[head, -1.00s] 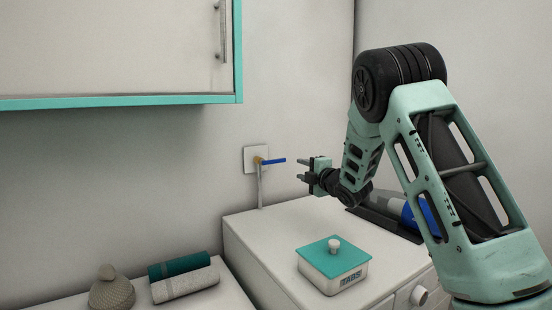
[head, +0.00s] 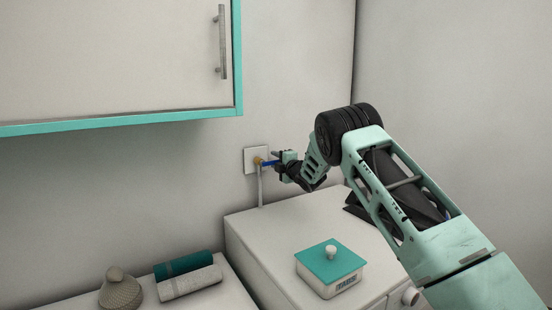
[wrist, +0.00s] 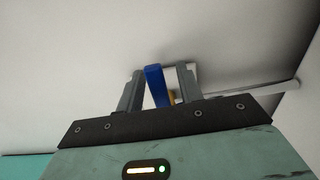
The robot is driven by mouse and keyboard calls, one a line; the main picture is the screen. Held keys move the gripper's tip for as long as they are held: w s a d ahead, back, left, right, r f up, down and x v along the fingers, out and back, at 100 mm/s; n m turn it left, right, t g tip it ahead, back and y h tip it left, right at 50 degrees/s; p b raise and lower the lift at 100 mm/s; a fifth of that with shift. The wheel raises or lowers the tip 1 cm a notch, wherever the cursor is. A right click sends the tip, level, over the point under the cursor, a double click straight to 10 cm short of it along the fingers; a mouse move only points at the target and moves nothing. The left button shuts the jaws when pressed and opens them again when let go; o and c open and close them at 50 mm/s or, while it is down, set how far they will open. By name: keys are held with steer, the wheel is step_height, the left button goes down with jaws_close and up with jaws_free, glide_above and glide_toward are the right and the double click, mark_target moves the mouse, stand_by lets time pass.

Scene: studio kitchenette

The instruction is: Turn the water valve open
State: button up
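The water valve has a blue lever (head: 267,163) on a brass body (head: 258,161), set on a white square wall plate (head: 250,155). The lever points right, away from the plate, and is partly hidden by my gripper in the head view. My gripper (head: 275,159) is at the lever. In the wrist view, the blue lever (wrist: 155,86) stands between the two fingers of my gripper (wrist: 158,80).
A pale pipe (head: 260,188) runs down from the valve. Below is a white cabinet (head: 262,232) with a teal-lidded tabs box (head: 330,262). Rolled towels (head: 190,283) and a woven cone-shaped item (head: 120,290) lie at lower left. A wall cupboard (head: 120,60) hangs at upper left.

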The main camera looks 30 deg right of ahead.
steer(key=shift+w, duration=0.2)
jaws_close()
